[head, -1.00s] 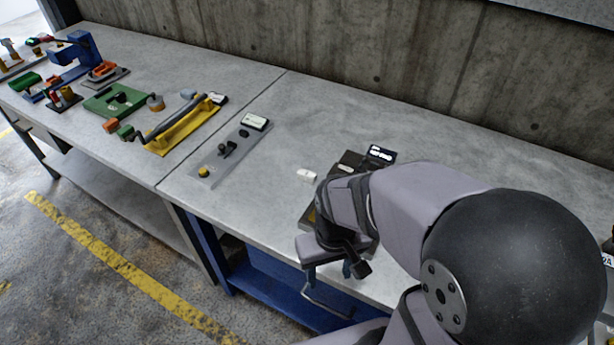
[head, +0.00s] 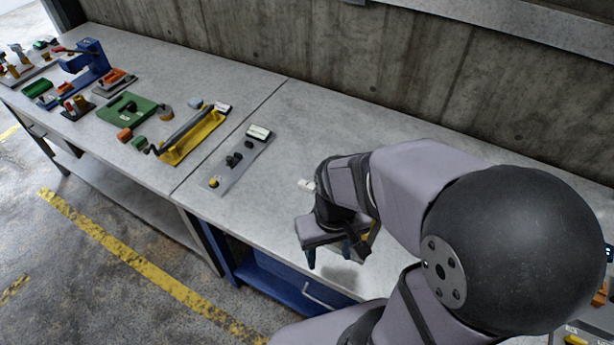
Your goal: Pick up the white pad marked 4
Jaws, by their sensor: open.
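A small white pad (head: 306,185) lies on the bench top just left of my arm in the head view. Part of it is hidden behind the arm, and I cannot read any mark on it. My gripper (head: 329,262) is open, with its blue fingers pointing down over the bench's front edge, nearer the camera than the pad and apart from it. Nothing shows between the fingers.
A grey plate with a yellow button and dark knobs (head: 237,165) lies left of the pad. A yellow tool holder (head: 197,140) and a green plate (head: 128,110) lie farther left. A concrete wall (head: 440,95) stands behind. The bench between wall and arm is clear.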

